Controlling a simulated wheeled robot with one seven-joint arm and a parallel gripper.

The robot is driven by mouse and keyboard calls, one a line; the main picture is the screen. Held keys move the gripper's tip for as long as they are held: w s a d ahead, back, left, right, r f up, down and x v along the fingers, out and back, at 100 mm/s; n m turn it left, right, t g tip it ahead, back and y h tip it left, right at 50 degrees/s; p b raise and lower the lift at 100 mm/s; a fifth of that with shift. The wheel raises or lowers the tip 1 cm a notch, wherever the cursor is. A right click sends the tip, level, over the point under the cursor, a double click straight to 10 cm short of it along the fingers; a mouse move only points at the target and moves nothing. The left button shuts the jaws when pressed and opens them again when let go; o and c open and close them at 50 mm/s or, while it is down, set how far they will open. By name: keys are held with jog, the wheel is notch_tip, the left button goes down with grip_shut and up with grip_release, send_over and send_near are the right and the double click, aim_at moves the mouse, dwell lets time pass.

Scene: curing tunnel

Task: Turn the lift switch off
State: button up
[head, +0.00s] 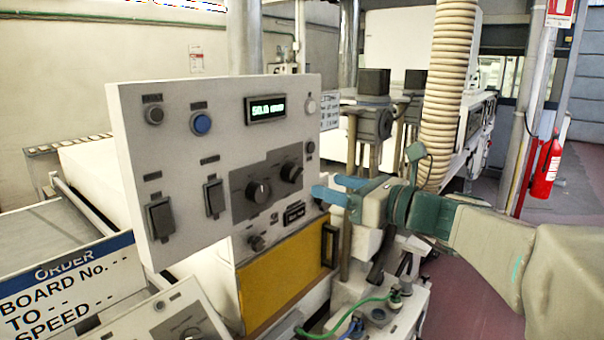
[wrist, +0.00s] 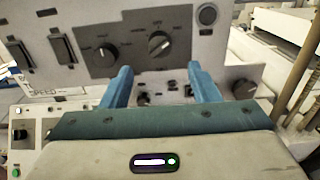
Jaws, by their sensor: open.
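The upright pale control panel (head: 225,130) carries several controls, and I cannot read which one is labelled as the lift switch. Two black rotary knobs sit on its dark grey plate, a left knob (head: 258,191) and a right knob (head: 291,172). Both also show in the wrist view, the left knob (wrist: 105,57) and the right knob (wrist: 160,43). Two dark flap-like switches, a left one (head: 160,218) and a right one (head: 213,198), are at the panel's left. My gripper (head: 326,189) is open with blue fingers, empty, in front of the panel's lower right; it also shows in the wrist view (wrist: 161,76).
A blue button (head: 201,123) and a lit display (head: 266,108) are higher on the panel. A yellow panel (head: 285,275) is below. An order sign (head: 70,285) stands at lower left. A ribbed hose (head: 447,90) hangs behind my arm. Floor at right is open.

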aim_at(300, 177)
jog(key=p+x, duration=0.1)
jog(key=x, duration=0.7)
jog(key=shift+w+a, duration=0.1)
jog(key=shift+a, duration=0.05)
jog(key=c, duration=1)
